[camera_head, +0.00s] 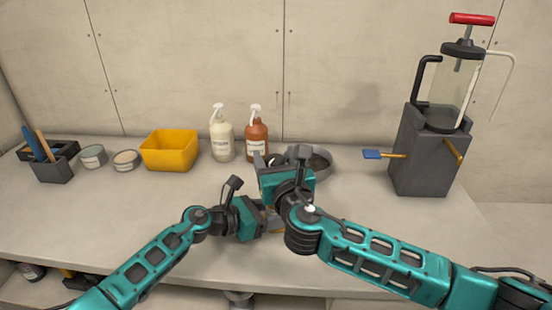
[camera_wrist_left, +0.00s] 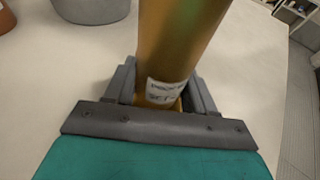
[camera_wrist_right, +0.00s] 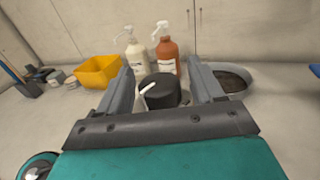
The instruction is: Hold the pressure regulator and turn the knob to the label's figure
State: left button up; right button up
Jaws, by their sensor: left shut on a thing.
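The brass pressure regulator (camera_wrist_left: 180,40) fills the middle of the left wrist view, with a white label (camera_wrist_left: 168,92) whose print is too blurred to read. My left gripper (camera_head: 262,216) is shut on the regulator's body. In the head view the arms mostly hide it. A black round knob (camera_wrist_right: 163,92) with a white pointer (camera_wrist_right: 147,89) shows between the fingers of my right gripper (camera_wrist_right: 160,78). The right fingers are apart, one on each side of the knob, and I see no clear contact. The pointer is towards the left finger in that view.
Behind the grippers stand a cream bottle (camera_head: 222,140), a rust-coloured bottle (camera_head: 256,133) and a round grey pan (camera_head: 321,162). A yellow bin (camera_head: 170,150), cans and a tool holder (camera_head: 53,165) are further left. A grey pump stand (camera_head: 424,155) is at right. The left front counter is clear.

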pick_arm(q)
jog(key=shift+f, duration=0.1)
pick_arm(e)
jog(key=c, duration=0.9)
pick_arm(q)
jog(key=shift+a, duration=0.1)
pick_arm(e)
jog(key=shift+w+d+n+y, duration=0.1)
jog(key=shift+n+y, duration=0.2)
jog(key=shift+y, duration=0.1)
jog(key=shift+n+g+y, duration=0.5)
jog(key=shift+n+y, duration=0.1)
jog(key=shift+y, duration=0.1)
jog(key=n+g+y, duration=0.3)
jog(key=y, duration=0.1)
jog(key=shift+w, duration=0.1)
jog(key=n+g+y, duration=0.4)
jog(key=g, duration=0.1)
jog(key=shift+n+g+y, duration=0.8)
jog(key=shift+n+g, duration=0.5)
jog(key=shift+g, duration=0.5)
jog(key=shift+n+g, duration=0.3)
jog(key=shift+g, duration=0.1)
jog(key=o, duration=1)
